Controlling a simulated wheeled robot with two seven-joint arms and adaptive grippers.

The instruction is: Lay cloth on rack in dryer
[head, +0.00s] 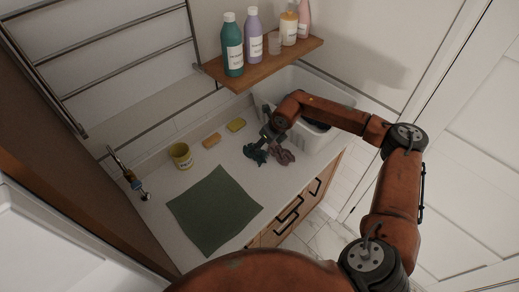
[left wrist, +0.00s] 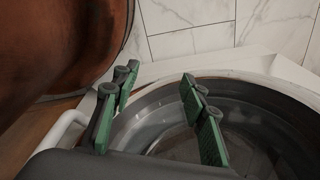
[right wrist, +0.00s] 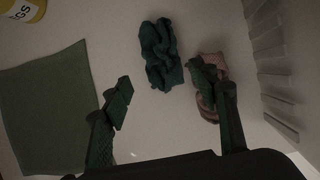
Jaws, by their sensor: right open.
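A crumpled dark teal cloth (head: 256,153) lies on the counter in the head view. A crumpled mauve cloth (head: 283,156) lies just right of it. My right gripper (head: 268,137) is open above and beside them. In the right wrist view the teal cloth (right wrist: 160,55) shows beyond the gap between the fingers (right wrist: 165,88); the right finger overlaps the mauve cloth (right wrist: 206,100). My left gripper (left wrist: 160,85) is open and empty in the left wrist view, in front of a round grey drum opening (left wrist: 250,110). Wall rails (head: 125,55) show at upper left; no rack shows inside the drum.
A flat green mat (head: 213,210) covers the counter's front left. A white basket (head: 325,90) and a bottle shelf (head: 262,68) are at the back.

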